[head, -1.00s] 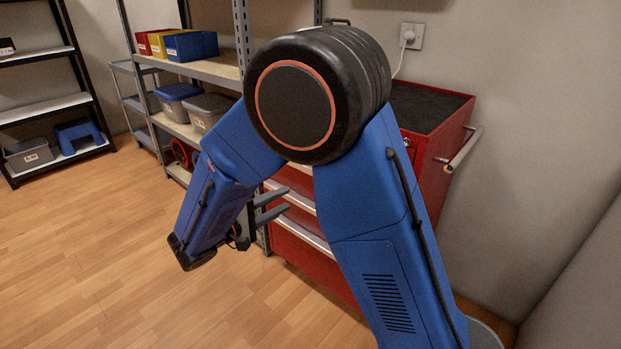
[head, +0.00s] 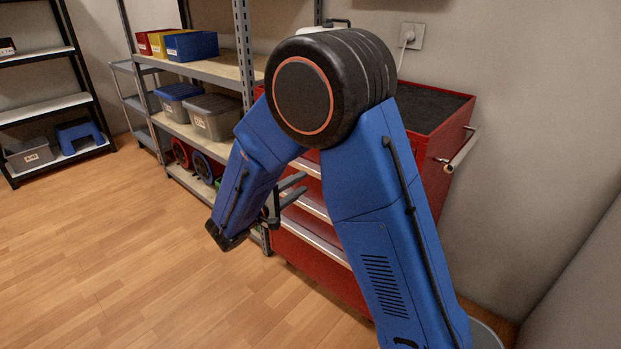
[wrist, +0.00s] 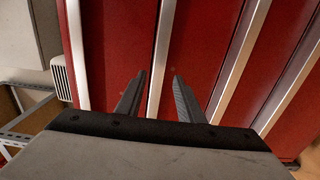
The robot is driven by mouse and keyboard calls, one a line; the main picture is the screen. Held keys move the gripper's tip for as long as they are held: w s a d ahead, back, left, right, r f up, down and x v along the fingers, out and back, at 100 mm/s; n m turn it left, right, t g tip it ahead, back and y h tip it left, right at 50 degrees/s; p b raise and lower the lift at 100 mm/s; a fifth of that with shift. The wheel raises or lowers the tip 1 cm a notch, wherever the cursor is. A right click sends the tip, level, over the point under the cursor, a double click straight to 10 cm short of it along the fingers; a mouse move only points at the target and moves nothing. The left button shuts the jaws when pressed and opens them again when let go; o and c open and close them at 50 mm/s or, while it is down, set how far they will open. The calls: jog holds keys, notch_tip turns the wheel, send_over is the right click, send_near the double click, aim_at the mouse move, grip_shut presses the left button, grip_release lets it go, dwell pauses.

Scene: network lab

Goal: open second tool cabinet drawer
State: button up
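The red tool cabinet (head: 432,165) stands against the wall, its front partly hidden behind my arm. Several drawers with silver handle strips show, and they look shut. My gripper (head: 298,188) is open in front of the drawer fronts, its two grey fingers one above the other. In the wrist view, the red drawer fronts (wrist: 115,50) fill most of the picture, with silver strips running across. My open fingers (wrist: 160,76) lie to either side of the second silver strip from the left (wrist: 163,45). I cannot tell whether they touch it or reach around it. Nothing is held.
A metal shelf rack (head: 243,55) with bins stands just left of the cabinet, close to my gripper. A side handle bar (head: 462,152) sticks out from the cabinet's right side. The wooden floor (head: 120,260) at the front left is clear.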

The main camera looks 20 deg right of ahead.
aim_at(315, 175)
jog(key=shift+x, duration=2.95)
jog(key=shift+s, duration=0.1)
grip_shut()
